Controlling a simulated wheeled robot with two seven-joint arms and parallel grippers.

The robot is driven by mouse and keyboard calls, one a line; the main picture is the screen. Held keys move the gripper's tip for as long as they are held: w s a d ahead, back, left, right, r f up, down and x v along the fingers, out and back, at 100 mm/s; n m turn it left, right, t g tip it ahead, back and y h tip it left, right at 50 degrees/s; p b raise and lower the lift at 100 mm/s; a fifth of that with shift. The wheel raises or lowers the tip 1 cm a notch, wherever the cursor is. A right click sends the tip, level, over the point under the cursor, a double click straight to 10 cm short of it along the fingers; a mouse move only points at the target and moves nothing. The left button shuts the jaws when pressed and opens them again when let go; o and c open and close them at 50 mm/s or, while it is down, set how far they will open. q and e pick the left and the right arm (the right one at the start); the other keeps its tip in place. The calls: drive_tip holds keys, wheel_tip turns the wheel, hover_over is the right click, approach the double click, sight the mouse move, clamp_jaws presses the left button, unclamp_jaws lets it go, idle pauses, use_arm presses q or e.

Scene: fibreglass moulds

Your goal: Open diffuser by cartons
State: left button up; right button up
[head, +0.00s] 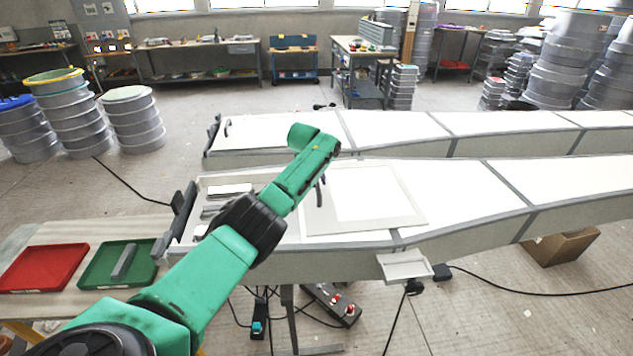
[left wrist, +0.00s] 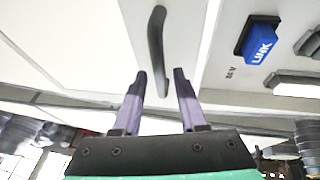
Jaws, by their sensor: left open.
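The diffuser panel (head: 405,212) is a white framed flap on the near long light box, with a dark curved handle (head: 320,192) at its left side. A dark curved handle (left wrist: 157,45) also shows in the left wrist view, upright on a pale strip. My left gripper (left wrist: 161,75) is open, with two purple-grey fingers pointing toward this handle. The handle's near end reaches close to the gap between the fingertips; nothing is held. In the head view my green arm hides the gripper's fingers. My right gripper is not in view.
A blue switch (left wrist: 258,40) sits right of the handle. A second light box (head: 400,130) runs behind, with its own handle (head: 227,127). A brown carton (head: 562,248) lies on the floor at right. Red (head: 42,268) and green (head: 105,268) trays are at left.

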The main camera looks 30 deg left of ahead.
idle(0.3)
use_arm(q)
drive_tip(key=shift+s+d+r+p, duration=0.15)
drive_tip(key=shift+r+p, duration=0.15)
drive_tip(key=shift+r, duration=0.15)
drive_tip(key=a+b+v, duration=0.1)
drive_tip(key=b+v, duration=0.1)
drive_tip(key=v, duration=1.1)
drive_tip(key=shift+s+d, duration=0.2)
drive_tip(key=shift+d, duration=0.2)
drive_tip(key=shift+r, duration=0.15)
